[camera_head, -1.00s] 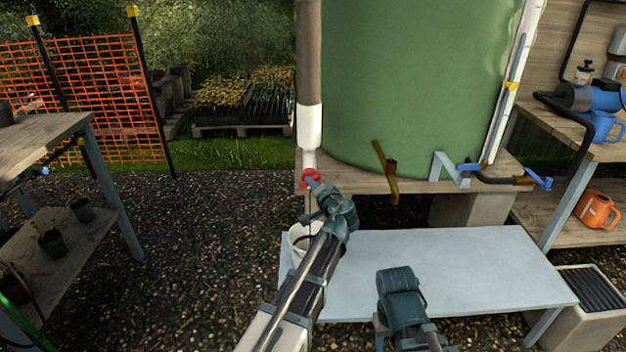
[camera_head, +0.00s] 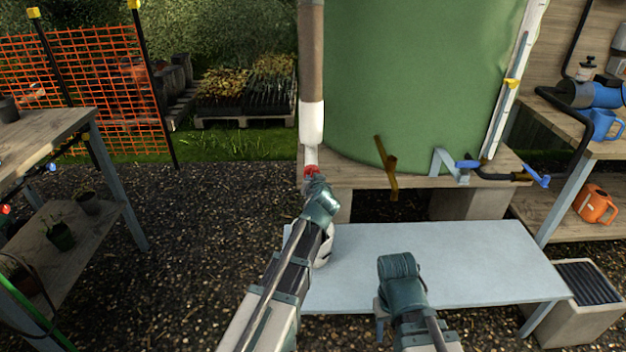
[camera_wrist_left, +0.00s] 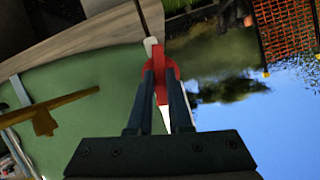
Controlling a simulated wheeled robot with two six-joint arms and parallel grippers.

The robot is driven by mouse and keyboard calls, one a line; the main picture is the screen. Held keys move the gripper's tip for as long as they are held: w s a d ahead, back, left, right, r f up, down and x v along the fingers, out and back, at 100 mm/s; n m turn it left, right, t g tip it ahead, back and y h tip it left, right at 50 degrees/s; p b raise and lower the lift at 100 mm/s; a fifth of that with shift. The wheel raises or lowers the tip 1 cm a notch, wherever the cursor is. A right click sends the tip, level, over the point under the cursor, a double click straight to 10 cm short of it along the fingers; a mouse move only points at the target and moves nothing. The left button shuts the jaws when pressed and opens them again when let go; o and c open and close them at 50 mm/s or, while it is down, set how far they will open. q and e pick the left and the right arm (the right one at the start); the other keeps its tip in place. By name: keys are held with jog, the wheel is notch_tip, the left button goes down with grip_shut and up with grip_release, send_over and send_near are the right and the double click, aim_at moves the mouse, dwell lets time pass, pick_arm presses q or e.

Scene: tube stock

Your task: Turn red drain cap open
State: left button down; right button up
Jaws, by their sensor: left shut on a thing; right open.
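The red drain cap (camera_head: 311,170) sits at the lower end of the white section of the downpipe (camera_head: 311,122), left of the green tank. My left gripper (camera_head: 314,178) reaches up to it from below. In the left wrist view the two dark fingers (camera_wrist_left: 161,88) are closed on the red cap (camera_wrist_left: 160,66), one on each side. Part of the cap is hidden behind the fingers. My right gripper (camera_head: 398,268) is over the pale blue bench, apart from the cap; its fingertips are not clearly visible.
The green tank (camera_head: 420,80) stands on a wooden platform (camera_head: 345,178) beside the pipe. A brass lever (camera_head: 386,163) sticks out of its front. A pale blue bench (camera_head: 450,260) stands below. A white bucket (camera_head: 325,247) is partly hidden by my left arm. Gravel is open at left.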

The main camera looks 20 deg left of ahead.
dwell(0.4)
pick_arm(q)
jog(key=c, duration=0.8)
grip_release()
jog(key=shift+c, duration=0.2)
jog(key=p+v, duration=0.5)
jog(key=v, duration=0.8)
jog(key=shift+s, duration=0.4)
jog(key=shift+d+r, duration=0.1)
